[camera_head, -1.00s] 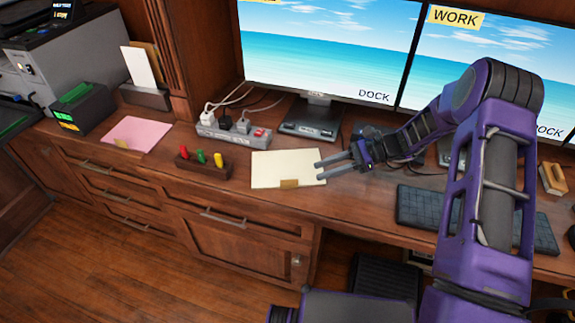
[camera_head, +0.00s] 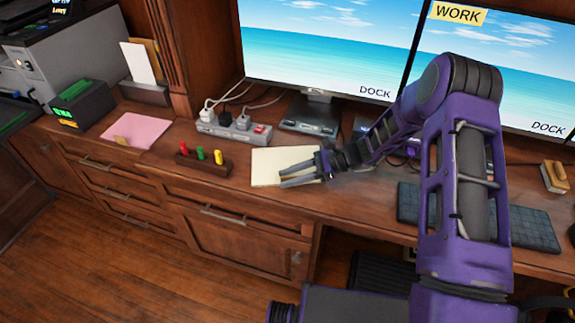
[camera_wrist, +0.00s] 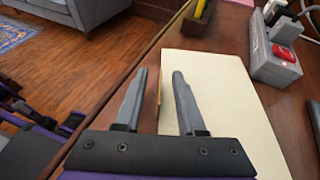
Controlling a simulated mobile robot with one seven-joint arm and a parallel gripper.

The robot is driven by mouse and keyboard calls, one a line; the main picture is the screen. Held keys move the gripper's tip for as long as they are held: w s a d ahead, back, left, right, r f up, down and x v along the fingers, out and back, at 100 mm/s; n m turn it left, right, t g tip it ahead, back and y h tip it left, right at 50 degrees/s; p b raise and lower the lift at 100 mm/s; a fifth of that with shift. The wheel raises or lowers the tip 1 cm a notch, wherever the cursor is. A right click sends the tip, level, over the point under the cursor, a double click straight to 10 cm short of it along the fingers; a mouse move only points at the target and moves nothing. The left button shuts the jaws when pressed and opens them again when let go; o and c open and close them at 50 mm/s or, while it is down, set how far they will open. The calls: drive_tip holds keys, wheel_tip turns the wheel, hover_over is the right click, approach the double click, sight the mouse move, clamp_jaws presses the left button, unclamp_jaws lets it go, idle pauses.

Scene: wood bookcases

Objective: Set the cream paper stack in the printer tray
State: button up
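The cream paper stack (camera_head: 268,159) lies flat on the desk, left of the keyboard. My gripper (camera_head: 280,176) is at its front edge, with the arm reaching in from the right. In the wrist view the stack (camera_wrist: 220,90) lies under and to the right of the fingers. My gripper (camera_wrist: 160,73) is open there, one finger over the paper and the other just past its edge, with a thin brown tab (camera_wrist: 159,90) between them. Contact with the paper cannot be told. The grey printer (camera_head: 75,45) stands at the far left, with a dark tray (camera_head: 18,108) low at its front, partly cut off.
A peg holder (camera_head: 204,162), a power strip (camera_head: 232,131), pink paper (camera_head: 136,131), a dark box with green on it (camera_head: 82,103) and an envelope holder (camera_head: 145,92) stand between the stack and the printer. Monitors rise behind; a keyboard (camera_head: 480,218) lies to the right.

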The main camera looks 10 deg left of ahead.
drive_tip(key=shift+c, duration=0.3)
clamp_jaws()
idle(1.1)
